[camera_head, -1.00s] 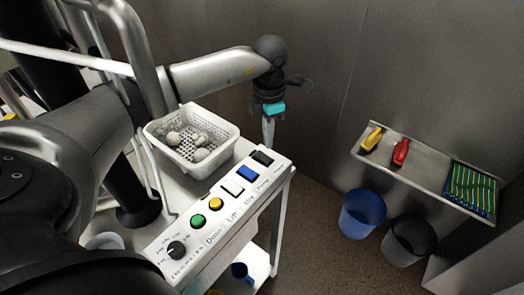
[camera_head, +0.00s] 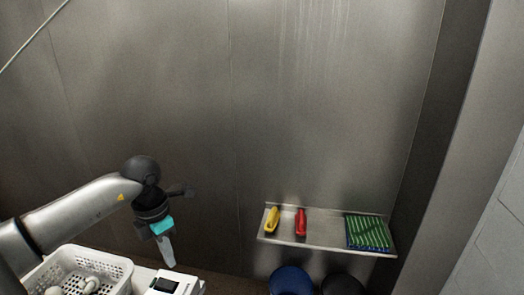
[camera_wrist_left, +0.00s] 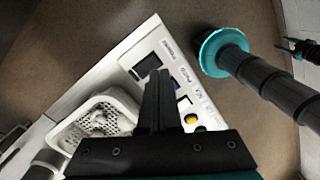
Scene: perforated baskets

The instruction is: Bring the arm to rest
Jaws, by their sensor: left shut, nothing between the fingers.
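My left gripper (camera_head: 168,250) hangs at the lower left of the head view, fingers pointing down and shut with nothing between them. Its pale fingers are beside the white control panel (camera_head: 176,284), near its far end. In the left wrist view the dark shut fingers (camera_wrist_left: 157,98) lie in front of the same panel (camera_wrist_left: 136,55), next to a black switch.
A white perforated basket (camera_head: 113,270) with several pale lumps stands left of the panel. A wall shelf (camera_head: 330,241) holds a yellow item (camera_head: 272,220), a red item (camera_head: 301,222) and a green striped stack (camera_head: 368,233). Blue (camera_head: 291,281) and dark (camera_head: 342,285) bins stand below.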

